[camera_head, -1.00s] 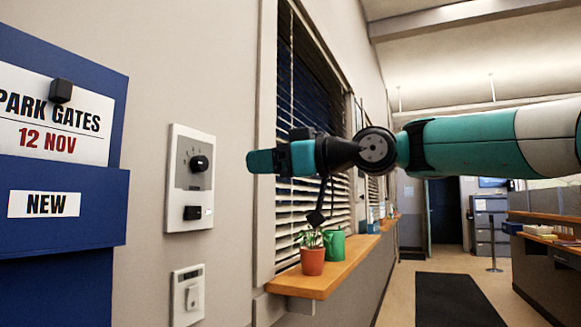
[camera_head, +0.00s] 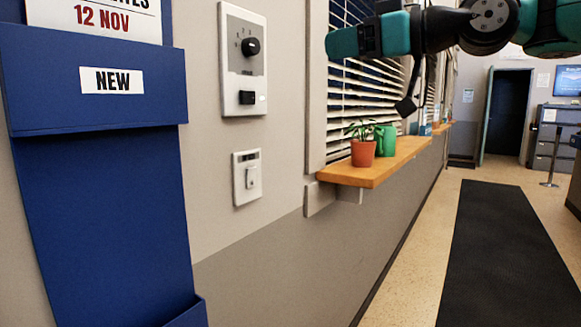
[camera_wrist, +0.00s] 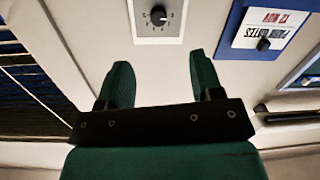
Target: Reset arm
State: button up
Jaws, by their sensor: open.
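My gripper (camera_wrist: 158,84) is open and empty in the wrist view, its two green fingers apart. Beyond the fingers is the wall panel with a black knob (camera_wrist: 158,15), not touched. In the head view my gripper (camera_head: 342,42) is at upper right, in front of the window blinds and to the right of the wall panel (camera_head: 243,60). My arm reaches in from the right at the top edge. The finger gap does not show in the head view.
A wooden sill (camera_head: 375,172) juts from the wall below the gripper, bearing a plant in a terracotta pot (camera_head: 363,153) and a green can (camera_head: 386,141). A blue board (camera_head: 100,200) stands at left. A small wall switch (camera_head: 246,177) is below the panel. The floor by the black mat (camera_head: 505,260) is clear.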

jog(key=s+a+f+m+g+h, duration=0.1)
jog(key=s+f+g+h, duration=0.1)
jog(key=s+f, duration=0.35)
jog(key=s+f+m+g+h, duration=0.1)
jog(key=s+f+m+h, duration=0.1)
jog(key=f, duration=0.6)
jog(key=s+a+f+m+g+h, duration=0.1)
jog(key=s+f+g, duration=0.15)
jog(key=f, duration=0.45)
jog(key=s+d+f+m+g+h, duration=0.1)
jog(key=s+d+f+g+h, duration=0.15)
jog(key=s+f, duration=0.5)
jog(key=s+d+f+m+g+h, duration=0.1)
jog(key=s+d+f+g+h, duration=0.15)
jog(key=s+f, duration=0.55)
notch_tip(320, 180, up, 18)
jog(key=p, duration=1.7)
jog(key=shift+s+d, duration=0.25)
jog(key=shift+f, duration=0.15)
